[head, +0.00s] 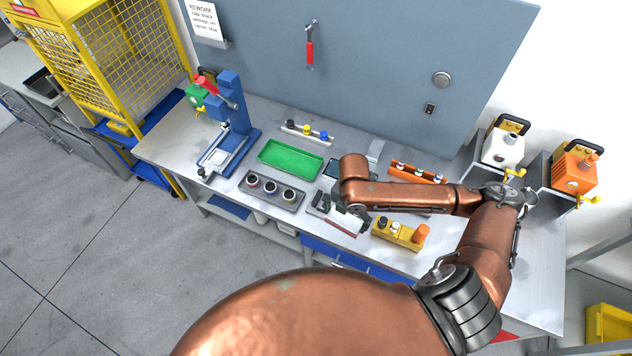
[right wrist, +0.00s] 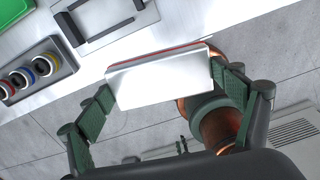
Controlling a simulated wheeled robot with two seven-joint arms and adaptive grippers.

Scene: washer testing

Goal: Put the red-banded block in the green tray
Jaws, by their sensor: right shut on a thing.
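The red-banded block (right wrist: 160,82) is white with a thin red band along its far edge in the right wrist view. My right gripper (right wrist: 168,92) is shut on it, with a green-padded finger at each end. In the head view, the block (head: 342,226) shows at the bench's front edge, partly hidden by my right gripper (head: 350,212). The green tray (head: 291,158) lies on the bench, up and left of the block, and looks empty. My left gripper is not in view.
A grey holder with three ringed cups (head: 272,190) sits in front of the tray. A blue press (head: 230,125) stands left of it. A yellow fixture (head: 398,234) is right of the block.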

